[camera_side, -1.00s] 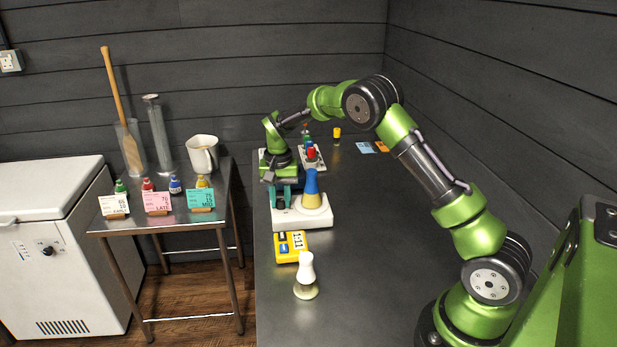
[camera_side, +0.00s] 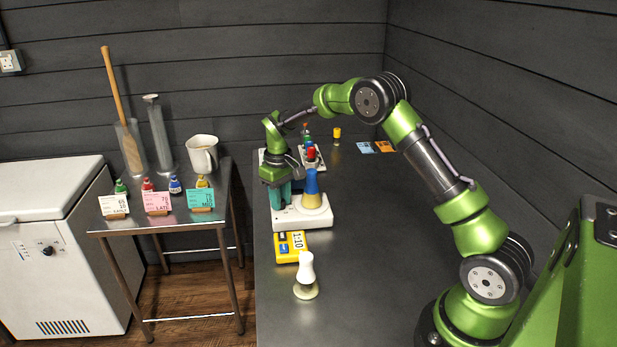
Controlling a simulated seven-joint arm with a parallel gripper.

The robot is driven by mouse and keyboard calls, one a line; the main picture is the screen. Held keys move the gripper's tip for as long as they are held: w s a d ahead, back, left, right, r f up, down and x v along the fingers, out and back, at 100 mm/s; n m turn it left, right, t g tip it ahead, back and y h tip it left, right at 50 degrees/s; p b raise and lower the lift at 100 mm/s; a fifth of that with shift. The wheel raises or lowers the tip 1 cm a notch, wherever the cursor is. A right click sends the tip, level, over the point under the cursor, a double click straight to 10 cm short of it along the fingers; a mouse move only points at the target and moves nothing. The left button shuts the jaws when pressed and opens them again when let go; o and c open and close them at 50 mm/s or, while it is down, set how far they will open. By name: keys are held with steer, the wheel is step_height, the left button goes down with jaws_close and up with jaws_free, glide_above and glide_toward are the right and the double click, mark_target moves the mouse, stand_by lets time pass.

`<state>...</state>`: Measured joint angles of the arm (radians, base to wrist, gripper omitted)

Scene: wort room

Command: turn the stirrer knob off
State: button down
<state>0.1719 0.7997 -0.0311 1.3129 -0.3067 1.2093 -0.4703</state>
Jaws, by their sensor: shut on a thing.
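The stirrer (camera_side: 318,222) is a white box on the bench, with a flask (camera_side: 312,190) standing on its right part, blue above and yellowish below. My gripper (camera_side: 280,203) points down at the left part of the stirrer, beside the flask. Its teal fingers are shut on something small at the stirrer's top. The fingers hide the stirrer knob, so its setting cannot be seen.
A yellow timer (camera_side: 291,246) and a white-topped stand (camera_side: 306,276) are in front of the stirrer. A rack with coloured-capped bottles (camera_side: 311,157) is behind. The bench (camera_side: 380,240) is clear to the right. A side table (camera_side: 160,221) holds cards, small bottles and a jug.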

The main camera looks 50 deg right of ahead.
mark_target(282, 201)
steer(key=shift+n, duration=0.5)
steer(key=c, duration=0.9)
jaws_free()
step_height(282, 201, up, 17)
steer(key=s+a+r+m+t+y, duration=0.1)
steer(key=s+a, duration=0.5)
steer(key=s, duration=0.7)
steer(key=s+a+r+m+t+y, duration=0.1)
steer(key=s+a+m+t, duration=0.2)
steer(key=s, duration=1.1)
steer(key=a+t, duration=0.3)
steer(key=a, duration=0.1)
steer(key=shift+s+r, duration=0.3)
steer(key=shift+r, duration=0.1)
